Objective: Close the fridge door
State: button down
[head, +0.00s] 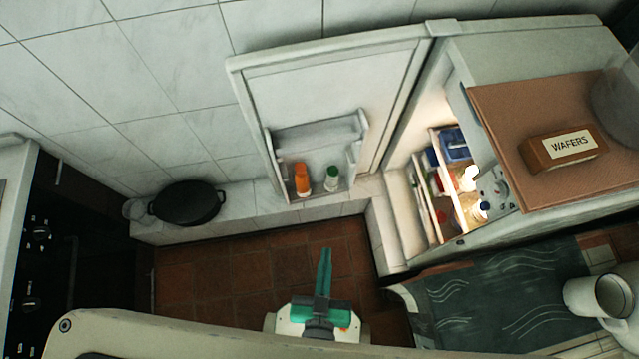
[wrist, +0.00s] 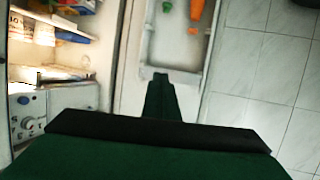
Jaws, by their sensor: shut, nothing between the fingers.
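The white fridge door (head: 335,90) stands wide open in the head view, swung out to the left of the lit fridge interior (head: 445,190). Its inner shelf holds an orange bottle (head: 302,180) and a green-capped bottle (head: 332,178). My green gripper (head: 325,255) is shut and empty, over the floor below the door and apart from it in the head view. In the wrist view my gripper (wrist: 160,78) points toward the fridge door (wrist: 130,70), with the lit shelves (wrist: 55,45) to the left. Whether the fingertips touch the door cannot be told from the wrist view.
A black pot (head: 187,203) sits on a white tiled ledge at the left. A wafers box (head: 562,147) lies on a brown board on the fridge top. A dark mat (head: 500,295) and a white mug (head: 598,297) are at the lower right. The brown tiled floor (head: 220,265) is clear.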

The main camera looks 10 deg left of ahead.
jog(key=w+f+n+g, duration=0.15)
jog(key=w+f, duration=0.25)
jog(key=f, duration=0.4)
jog(key=w+f+m+g, duration=0.1)
jog(key=w+f+g, duration=0.15)
jog(key=f, duration=0.45)
jog(key=n+g+y, duration=0.1)
jog(key=n+g, duration=0.2)
jog(key=g, duration=0.4)
send_near(319, 192)
jog(key=x, duration=0.3)
jog(key=shift+a+f, duration=0.2)
jog(key=shift+f, duration=0.1)
jog(key=shift+n, duration=0.25)
